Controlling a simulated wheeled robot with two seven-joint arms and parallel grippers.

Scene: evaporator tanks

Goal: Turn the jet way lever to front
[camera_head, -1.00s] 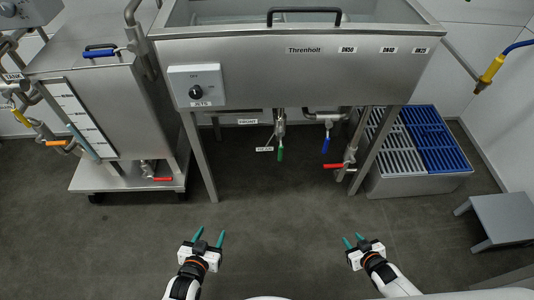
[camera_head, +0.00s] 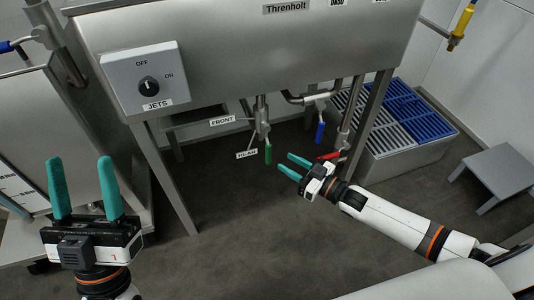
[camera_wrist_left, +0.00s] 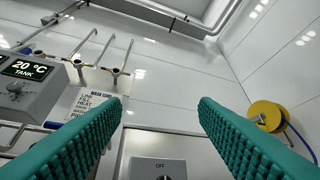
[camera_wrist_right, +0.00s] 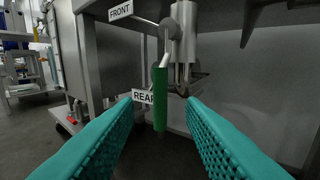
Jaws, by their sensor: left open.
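The jet way lever, with a green handle (camera_head: 268,154), hangs below the tank from a metal valve (camera_head: 262,118). Its FRONT label (camera_head: 222,120) and REAR label (camera_head: 247,154) stand out to its left. The handle points down, beside the REAR label. In the right wrist view the green handle (camera_wrist_right: 160,98) is ahead, between the finger lines, partly over the REAR label's edge (camera_wrist_right: 142,96). My right gripper (camera_head: 285,162) is open, just right of the handle and apparently not touching it. My left gripper (camera_head: 79,160) is open and empty, raised in front of the tank's left side.
The JETS knob box (camera_head: 146,77) is on the tank front (camera_head: 230,50), above my left gripper. A blue-handled valve (camera_head: 320,132) and a red handle (camera_head: 330,156) are close to my right gripper. A tank leg (camera_head: 167,180) stands left of the lever.

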